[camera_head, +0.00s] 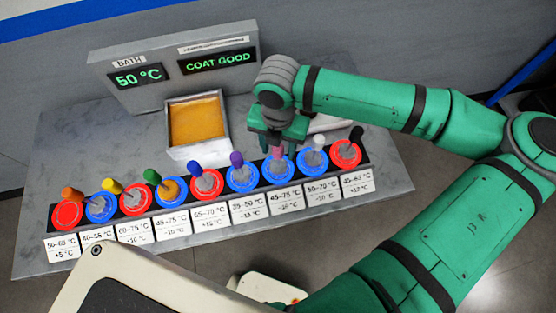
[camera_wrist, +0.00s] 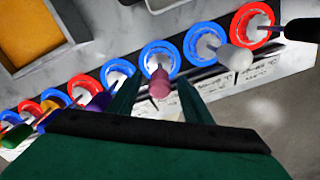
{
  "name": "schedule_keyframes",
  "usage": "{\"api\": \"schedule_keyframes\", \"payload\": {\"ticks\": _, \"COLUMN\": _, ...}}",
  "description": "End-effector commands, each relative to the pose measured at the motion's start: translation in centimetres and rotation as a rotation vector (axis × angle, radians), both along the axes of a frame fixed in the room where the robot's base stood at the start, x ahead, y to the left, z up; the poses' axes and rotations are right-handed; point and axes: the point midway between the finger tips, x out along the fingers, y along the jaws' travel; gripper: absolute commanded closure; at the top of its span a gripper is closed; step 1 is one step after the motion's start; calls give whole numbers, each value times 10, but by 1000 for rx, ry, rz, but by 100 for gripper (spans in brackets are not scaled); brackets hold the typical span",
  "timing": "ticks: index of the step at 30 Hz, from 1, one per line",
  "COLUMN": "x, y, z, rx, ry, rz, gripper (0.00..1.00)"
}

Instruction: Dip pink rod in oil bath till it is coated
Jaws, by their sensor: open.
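The pink rod (camera_head: 276,153) stands in a blue ring holder in the row of holders. It also shows in the wrist view (camera_wrist: 159,82), with its pink end between my two fingers. My gripper (camera_head: 278,140) is open, with one finger on each side of the rod; I cannot tell whether either finger touches it. The oil bath (camera_head: 197,121) is a white open box of amber liquid behind the row, left of my gripper. The display panel (camera_head: 175,68) behind it reads "BATH 50 °C" and "COAT GOOD".
Holders with orange (camera_head: 72,194), yellow (camera_head: 112,186), green (camera_head: 153,177), purple (camera_head: 236,160), white (camera_head: 317,143) and black (camera_head: 355,134) rods stand close along the row. Temperature labels (camera_head: 210,217) line its front. The grey table (camera_head: 85,140) is clear left of the bath.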

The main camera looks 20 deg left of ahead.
Motion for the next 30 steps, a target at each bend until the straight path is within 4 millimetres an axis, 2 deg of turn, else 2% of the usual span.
{"api": "schedule_keyframes", "payload": {"ticks": 24, "x": 0, "y": 0, "z": 0, "rx": -1, "ry": 0, "rz": 0, "gripper": 55}}
{"api": "schedule_keyframes", "payload": {"ticks": 30, "x": 0, "y": 0, "z": 0, "rx": -1, "ry": 0, "rz": 0, "gripper": 100}}
